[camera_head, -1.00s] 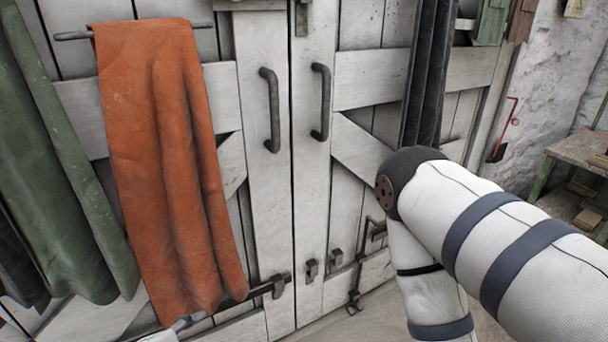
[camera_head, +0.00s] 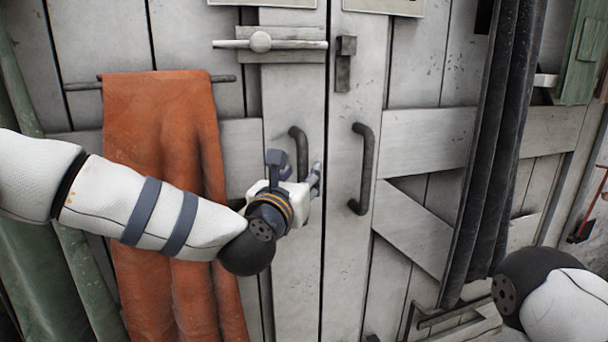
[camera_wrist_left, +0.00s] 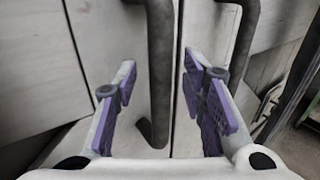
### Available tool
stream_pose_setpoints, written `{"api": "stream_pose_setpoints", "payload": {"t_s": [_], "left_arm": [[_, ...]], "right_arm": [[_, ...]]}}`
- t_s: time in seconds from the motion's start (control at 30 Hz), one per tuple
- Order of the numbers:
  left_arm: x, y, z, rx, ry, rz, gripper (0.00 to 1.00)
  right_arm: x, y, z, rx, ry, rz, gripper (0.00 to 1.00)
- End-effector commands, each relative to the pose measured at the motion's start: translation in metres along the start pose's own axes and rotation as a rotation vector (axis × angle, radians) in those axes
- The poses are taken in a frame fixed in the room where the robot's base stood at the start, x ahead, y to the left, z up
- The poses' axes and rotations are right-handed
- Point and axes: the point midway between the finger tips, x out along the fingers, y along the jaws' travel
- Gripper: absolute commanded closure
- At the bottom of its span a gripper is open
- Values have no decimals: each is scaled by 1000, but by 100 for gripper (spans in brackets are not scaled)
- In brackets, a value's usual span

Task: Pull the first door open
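White wooden double doors fill the head view, the left door (camera_head: 290,290) and the right door (camera_head: 345,270), closed against each other with a thin seam between. Each has a dark vertical bar handle: the left handle (camera_head: 299,145), partly hidden by my gripper, and the right handle (camera_head: 362,170). My left gripper (camera_head: 297,174) is open at the left handle. In the left wrist view its purple-padded fingers (camera_wrist_left: 163,103) are spread to either side of the left handle (camera_wrist_left: 159,65); I cannot tell whether they touch it. My right gripper is out of view.
An orange cloth (camera_head: 165,110) hangs from a bar on the left, behind my left arm. A green cloth (camera_head: 75,270) hangs further left. A dark curtain (camera_head: 500,120) hangs on the right. A latch bar (camera_head: 260,43) crosses the left door above the handle.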

Motion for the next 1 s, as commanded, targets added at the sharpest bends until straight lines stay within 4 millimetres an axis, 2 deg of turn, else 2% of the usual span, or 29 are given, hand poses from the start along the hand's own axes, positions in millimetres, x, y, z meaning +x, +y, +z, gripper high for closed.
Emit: {"api": "stream_pose_setpoints", "payload": {"t_s": [0.13,0.4,0.57,0.83,0.93,1.0], "left_arm": [[15,0,-1,-1,2,0,62],[17,0,1,1,0,-1,62],[17,0,1,1,0,-1,98],[21,2,-3,1,4,4,100],[38,10,-14,2,15,23,100],[57,19,-21,3,23,45,100]], "right_arm": [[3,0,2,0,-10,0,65],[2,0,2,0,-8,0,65],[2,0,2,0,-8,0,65],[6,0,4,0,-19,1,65],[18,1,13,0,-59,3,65],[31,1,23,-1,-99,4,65]]}}
